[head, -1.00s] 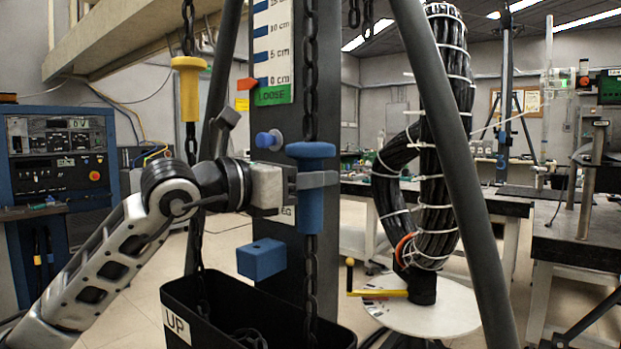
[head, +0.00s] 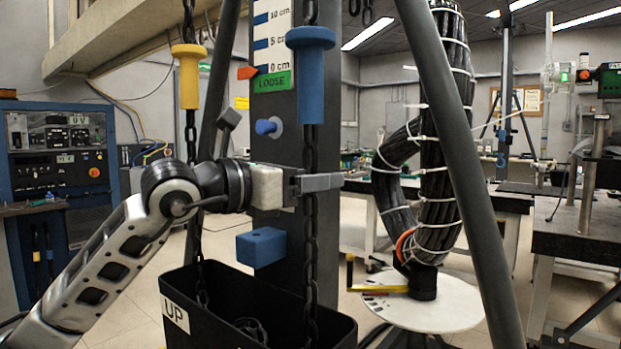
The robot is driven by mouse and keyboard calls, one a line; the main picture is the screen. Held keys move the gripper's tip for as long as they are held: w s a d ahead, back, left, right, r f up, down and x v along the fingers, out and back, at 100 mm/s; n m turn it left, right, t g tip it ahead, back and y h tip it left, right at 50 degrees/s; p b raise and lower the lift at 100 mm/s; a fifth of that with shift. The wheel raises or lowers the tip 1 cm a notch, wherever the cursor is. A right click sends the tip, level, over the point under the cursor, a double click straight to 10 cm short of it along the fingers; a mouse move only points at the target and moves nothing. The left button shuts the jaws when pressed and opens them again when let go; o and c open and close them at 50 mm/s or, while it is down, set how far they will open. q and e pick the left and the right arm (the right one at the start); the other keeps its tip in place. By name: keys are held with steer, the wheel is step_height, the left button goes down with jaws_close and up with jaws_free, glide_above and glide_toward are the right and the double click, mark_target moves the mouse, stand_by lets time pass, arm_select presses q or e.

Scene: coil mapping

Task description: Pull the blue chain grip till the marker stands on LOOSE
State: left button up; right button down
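The blue chain grip (head: 311,85) hangs upright on the right-hand chain, clear above my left gripper. My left gripper (head: 322,182) is level with the bare chain (head: 310,150) below the grip and apart from the grip. Its near finger crosses in front of the chain; the other finger is hidden, so I cannot tell whether it is open or shut. The orange marker (head: 247,72) stands by the 0 cm line of the scale, just above the green LOOSE band (head: 277,83). My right gripper is not in view.
A yellow grip (head: 189,80) hangs on the left chain. A black bin (head: 260,300) labelled UP stands below the chains. A blue block (head: 261,247) and a blue knob (head: 268,127) stick out from the column. Dark tripod legs (head: 455,150) flank the column.

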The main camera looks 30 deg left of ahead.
arm_select(q)
steer(key=b+v, duration=0.7)
steer(key=v, duration=0.9)
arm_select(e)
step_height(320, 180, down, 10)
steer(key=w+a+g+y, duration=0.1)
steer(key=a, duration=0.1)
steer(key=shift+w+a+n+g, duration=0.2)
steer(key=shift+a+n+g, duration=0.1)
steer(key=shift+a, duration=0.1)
